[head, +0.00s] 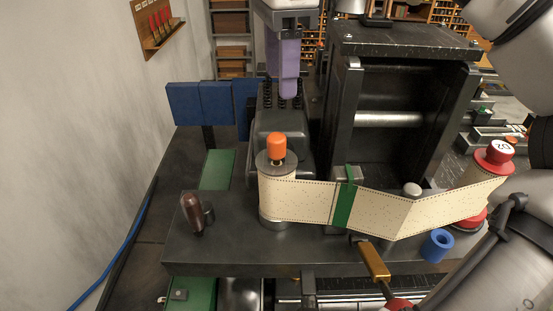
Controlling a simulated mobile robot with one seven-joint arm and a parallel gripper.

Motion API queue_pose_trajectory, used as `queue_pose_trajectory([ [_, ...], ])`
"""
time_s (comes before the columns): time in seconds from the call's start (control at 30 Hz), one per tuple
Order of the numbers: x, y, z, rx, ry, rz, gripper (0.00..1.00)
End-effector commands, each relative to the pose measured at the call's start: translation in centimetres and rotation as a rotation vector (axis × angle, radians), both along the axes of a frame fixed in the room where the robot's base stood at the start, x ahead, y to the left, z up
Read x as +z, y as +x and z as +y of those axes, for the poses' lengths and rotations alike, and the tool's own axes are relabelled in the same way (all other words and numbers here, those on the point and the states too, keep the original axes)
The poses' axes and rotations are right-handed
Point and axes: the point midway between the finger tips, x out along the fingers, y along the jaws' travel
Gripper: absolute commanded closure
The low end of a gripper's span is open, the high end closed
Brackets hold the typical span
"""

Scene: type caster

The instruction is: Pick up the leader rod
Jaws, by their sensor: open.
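No part is plainly marked as the leader rod, and I cannot tell for sure which it is. An orange-capped upright rod (277,147) stands in the left paper spool (276,196). A bare steel rod (390,118) lies horizontally across the black frame behind the ribbon. My gripper (288,92), with purple fingers under a grey body, hangs fingers down at the top, above and behind the orange cap. It is open; nothing shows held between the fingers. One finger partly hides the other.
The perforated paper ribbon (305,201) runs past a green strip (344,204) to the red-capped right spool (494,157). The black frame (340,110) rises behind.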

Motion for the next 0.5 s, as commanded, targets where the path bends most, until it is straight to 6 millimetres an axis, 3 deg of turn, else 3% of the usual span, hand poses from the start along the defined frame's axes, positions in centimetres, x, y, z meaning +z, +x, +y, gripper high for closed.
queue_pose_trajectory([
  [0.03,-1.6,0.0,0.0,0.001,0.001,-0.001,0.48],
  [0.17,-4.3,0.0,0.0,0.004,0.003,0.001,0.48],
  [0.5,-6.7,0.0,0.1,0.002,0.001,-0.002,0.48],
])
